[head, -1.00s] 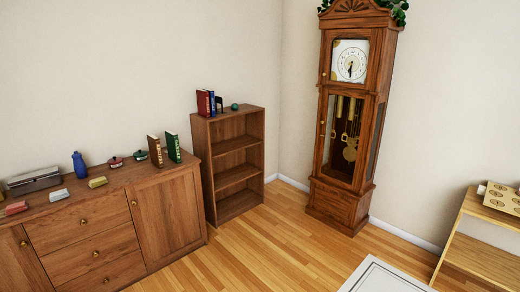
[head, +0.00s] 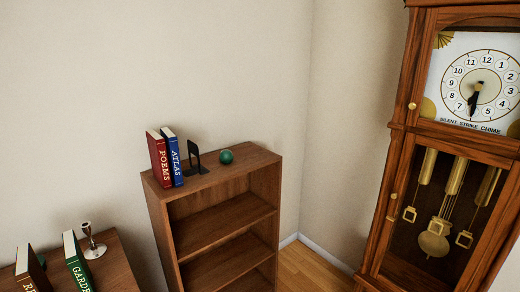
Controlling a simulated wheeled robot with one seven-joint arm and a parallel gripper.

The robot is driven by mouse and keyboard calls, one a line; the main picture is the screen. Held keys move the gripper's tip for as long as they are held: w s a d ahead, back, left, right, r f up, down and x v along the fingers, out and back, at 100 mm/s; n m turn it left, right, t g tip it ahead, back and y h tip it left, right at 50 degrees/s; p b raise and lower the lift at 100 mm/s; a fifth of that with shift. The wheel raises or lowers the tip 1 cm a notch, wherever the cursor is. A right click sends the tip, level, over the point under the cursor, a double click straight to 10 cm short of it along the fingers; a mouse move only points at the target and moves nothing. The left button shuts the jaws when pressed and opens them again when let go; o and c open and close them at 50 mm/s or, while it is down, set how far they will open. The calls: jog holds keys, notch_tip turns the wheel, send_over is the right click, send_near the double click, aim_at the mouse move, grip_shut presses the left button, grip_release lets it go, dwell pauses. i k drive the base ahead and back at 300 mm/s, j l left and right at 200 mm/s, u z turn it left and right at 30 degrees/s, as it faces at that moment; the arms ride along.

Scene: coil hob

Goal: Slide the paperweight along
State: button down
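The likely paperweight is a small dark green ball (head: 226,157) on top of the brown wooden bookcase (head: 250,172), toward the right of its top. To its left stands a black bookend (head: 195,160), apart from the ball. Left of the bookend, a blue book marked ATLAS (head: 172,160) and a red book marked POEMS (head: 158,161) stand side by side, leaning slightly. My gripper is not in view.
A lower cabinet (head: 112,268) at the bottom left holds a green book (head: 76,262), a dark red book (head: 30,268) and a silver candlestick (head: 92,243). A tall grandfather clock (head: 440,150) stands at the right. The bookcase top is bare around the ball.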

aim_at(226, 157)
jog(key=i+u, duration=0.1)
jog(key=i, duration=0.45)
jog(key=i+l+u, duration=0.1)
jog(key=i, duration=0.45)
jog(key=i+l, duration=0.1)
jog(key=i, duration=0.45)
jog(key=i+l+u, duration=0.15)
jog(key=i, duration=0.4)
jog(key=i+l+u, duration=0.1)
jog(key=i, duration=0.4)
jog(key=u, duration=0.95)
jog(key=l+u, duration=0.1)
jog(key=u, duration=0.35)
jog(key=i+u, duration=0.1)
jog(key=u, duration=0.35)
jog(key=l+u, duration=0.1)
jog(key=u, duration=0.85)
jog(key=l+u, duration=0.1)
jog(key=u, duration=0.85)
jog(key=k, duration=0.05)
